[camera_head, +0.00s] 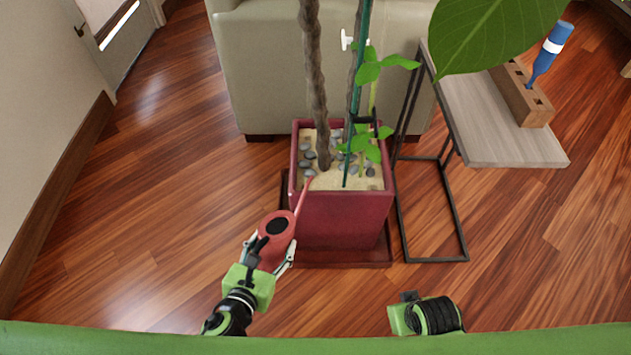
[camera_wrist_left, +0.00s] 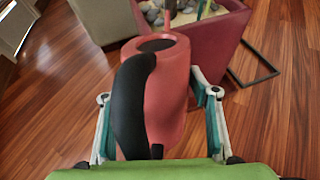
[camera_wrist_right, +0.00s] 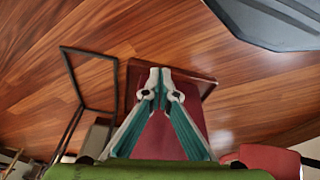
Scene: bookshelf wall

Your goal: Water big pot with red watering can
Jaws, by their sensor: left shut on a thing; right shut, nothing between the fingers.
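The red watering can (camera_head: 277,240) has a dark opening on top, a black handle and a thin spout. My left gripper (camera_head: 270,252) is shut on it; in the left wrist view the can (camera_wrist_left: 168,90) is between the fingers, its handle towards me. The spout points up and right, its tip at the front left rim of the big pot (camera_head: 340,220). I cannot tell whether the tip touches the rim. The pot is dark red and square, with sand, grey stones and a plant. My right gripper (camera_wrist_right: 160,75) is shut and empty, low in front of the pot.
The pot stands on a dark red tray (camera_head: 330,258). A pale sofa (camera_head: 250,70) is behind it. The wooden floor on the left is clear.

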